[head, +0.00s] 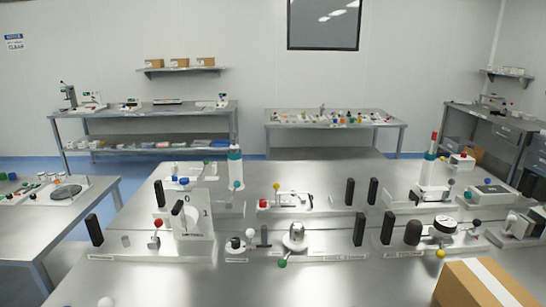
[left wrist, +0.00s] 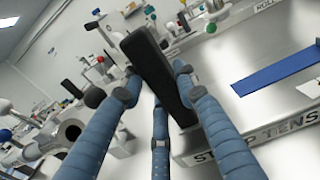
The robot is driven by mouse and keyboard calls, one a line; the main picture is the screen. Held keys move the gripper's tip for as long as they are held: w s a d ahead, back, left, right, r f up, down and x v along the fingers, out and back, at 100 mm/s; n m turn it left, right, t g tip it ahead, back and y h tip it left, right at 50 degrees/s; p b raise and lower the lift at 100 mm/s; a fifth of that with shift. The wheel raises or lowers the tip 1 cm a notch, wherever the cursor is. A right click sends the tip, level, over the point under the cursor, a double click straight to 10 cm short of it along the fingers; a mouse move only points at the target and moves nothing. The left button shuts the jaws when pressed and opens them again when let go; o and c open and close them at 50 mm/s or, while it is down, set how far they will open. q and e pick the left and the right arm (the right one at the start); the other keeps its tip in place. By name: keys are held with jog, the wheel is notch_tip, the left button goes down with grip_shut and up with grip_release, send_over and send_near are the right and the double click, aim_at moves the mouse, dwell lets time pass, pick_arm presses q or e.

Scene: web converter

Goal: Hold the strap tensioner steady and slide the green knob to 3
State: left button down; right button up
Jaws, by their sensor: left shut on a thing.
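In the left wrist view my left gripper (left wrist: 158,82) is shut on an upright black handle (left wrist: 152,62) at the edge of a pale metal plate. The plate's front label (left wrist: 270,138) reads "STRAP TENS…", partly hidden by a finger. A blue strip (left wrist: 275,74) lies on this strap tensioner plate. The strap tensioner cannot be made out for sure in the head view. A green ball knob (head: 282,263) is in the head view, below a silver dome; I cannot tell which device it belongs to. Neither gripper shows in the head view, and my right gripper is not seen.
The steel table (head: 240,285) holds several devices with black upright handles. A cardboard box (head: 460,285) stands at the front right. A numbered white panel (head: 193,222) stands at left. The front middle of the table is bare. Other benches line the walls.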

pick_arm(q)
jog(key=shift+a+f, duration=0.15)
jog(key=shift+f, duration=0.1)
jog(key=c, duration=1.5)
grip_release()
jog(key=shift+c, duration=0.2)
jog(key=o, duration=0.3)
jog(key=shift+r, duration=0.15)
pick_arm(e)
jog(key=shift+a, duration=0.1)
pick_arm(q)
jog(key=s, duration=1.2)
jog(key=shift+d, duration=0.4)
